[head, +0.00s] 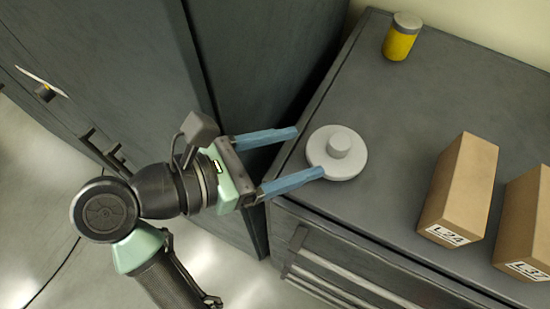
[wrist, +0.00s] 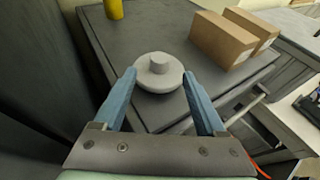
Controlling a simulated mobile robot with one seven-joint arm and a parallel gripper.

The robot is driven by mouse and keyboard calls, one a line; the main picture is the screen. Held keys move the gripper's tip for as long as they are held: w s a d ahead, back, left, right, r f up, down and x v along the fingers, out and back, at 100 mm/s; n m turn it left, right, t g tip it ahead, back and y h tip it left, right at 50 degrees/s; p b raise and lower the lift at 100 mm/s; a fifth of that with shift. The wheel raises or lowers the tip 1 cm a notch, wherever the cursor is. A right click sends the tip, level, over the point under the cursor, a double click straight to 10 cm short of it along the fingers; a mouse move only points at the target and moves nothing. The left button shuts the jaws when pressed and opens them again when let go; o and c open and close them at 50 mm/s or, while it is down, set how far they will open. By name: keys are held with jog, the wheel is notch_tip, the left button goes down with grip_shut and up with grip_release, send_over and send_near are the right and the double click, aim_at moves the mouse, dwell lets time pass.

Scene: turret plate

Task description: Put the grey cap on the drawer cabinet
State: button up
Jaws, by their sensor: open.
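The grey cap (head: 338,165) is a round disc with a short knob on top. It sits flat on the drawer cabinet (head: 375,112), near the cabinet's front left edge. In the wrist view the cap (wrist: 159,83) lies ahead of the fingertips, between their lines. My gripper (head: 310,152) is open, with two blue fingers pointing at the cap. In the head view the lower fingertip overlaps the cap's rim; I cannot tell whether it touches. The wrist view shows my gripper (wrist: 160,75) with nothing held between its fingers.
A yellow jar with a grey lid (head: 401,37) stands at the cabinet's back. Two cardboard boxes, marked L24 (head: 459,190) and L37 (head: 528,225), stand to the right. A tall dark cabinet (head: 262,60) is close on the left. The cabinet top between jar and boxes is clear.

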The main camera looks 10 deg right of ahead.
jog(key=shift+v, duration=1.45)
